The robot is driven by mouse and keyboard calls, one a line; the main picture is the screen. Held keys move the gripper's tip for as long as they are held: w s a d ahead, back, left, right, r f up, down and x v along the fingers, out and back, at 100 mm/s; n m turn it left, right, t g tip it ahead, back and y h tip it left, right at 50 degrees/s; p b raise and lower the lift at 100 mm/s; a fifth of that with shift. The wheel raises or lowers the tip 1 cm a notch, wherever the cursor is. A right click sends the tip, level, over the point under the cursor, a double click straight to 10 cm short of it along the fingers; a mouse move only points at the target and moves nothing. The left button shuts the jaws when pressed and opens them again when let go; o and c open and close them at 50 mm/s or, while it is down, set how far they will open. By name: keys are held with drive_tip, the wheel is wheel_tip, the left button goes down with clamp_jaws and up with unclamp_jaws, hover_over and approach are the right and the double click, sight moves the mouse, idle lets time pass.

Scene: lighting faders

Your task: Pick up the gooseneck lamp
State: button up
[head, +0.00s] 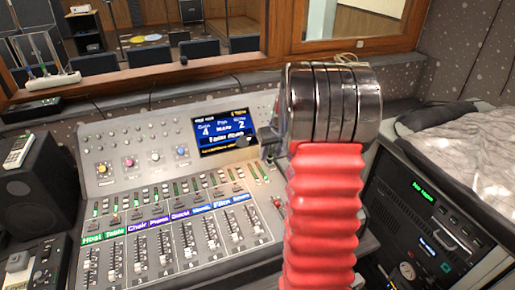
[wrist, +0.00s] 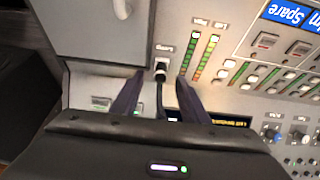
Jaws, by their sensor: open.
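The gooseneck lamp (wrist: 160,90) shows in the wrist view as a thin dark neck with a small plug end in the grey console panel, beside a printed label that seems to read "Lamp". My gripper (wrist: 161,76) is open, one dark finger on each side of the neck, with a gap visible on both sides. The lower part of the neck goes out of sight behind my gripper body. In the head view a small dark rounded piece (head: 246,141) at the screen's lower right edge may be the lamp's head. My arm hides the gripper there.
The mixing console (head: 100,180) with labelled faders (head: 185,250) and a lit screen (head: 225,133) fills the middle. A black speaker (head: 38,185) stands left. A rack unit (head: 425,225) and a grey padded cover (head: 465,145) are right. A window ledge (head: 170,75) runs behind.

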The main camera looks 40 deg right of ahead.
drive_tip(key=shift+c, duration=0.6)
clamp_jaws()
